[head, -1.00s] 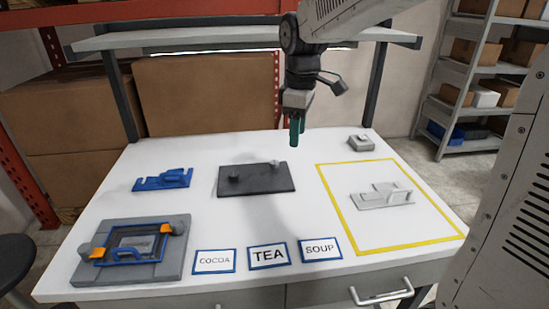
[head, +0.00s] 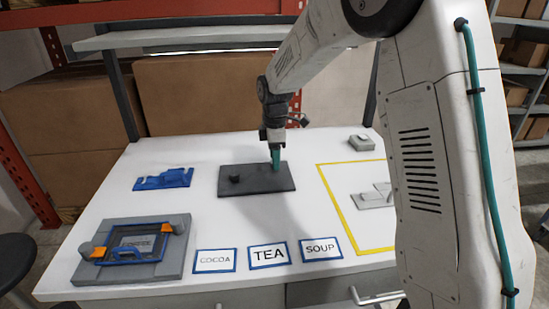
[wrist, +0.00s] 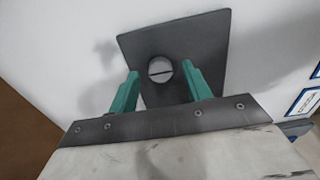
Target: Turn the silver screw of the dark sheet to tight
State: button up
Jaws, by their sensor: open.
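The dark sheet (head: 257,186) lies flat on the white table. The silver screw (wrist: 160,69) shows in the wrist view as a round slotted head on the sheet, its slot running nearly crosswise in the picture. My gripper (head: 276,165) points down over the right part of the sheet and hides the screw in the head view. In the wrist view its two green fingers (wrist: 160,72) are open, one to each side of the screw, with gaps showing. Whether the fingertips are down at the screw's height I cannot tell. A dark knob (head: 235,178) stands on the sheet's left part.
A blue bracket-like part (head: 163,179) and a grey fixture (head: 172,268) are on the left. COCOA (head: 214,261), TEA (head: 269,256) and SOUP (head: 321,248) cards lie in front. A yellow outline (head: 340,220) holds a pale part (head: 374,198). A small grey block (head: 361,143) sits behind.

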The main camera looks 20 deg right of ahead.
jog(key=shift+f, duration=0.35)
jog(key=c, duration=1)
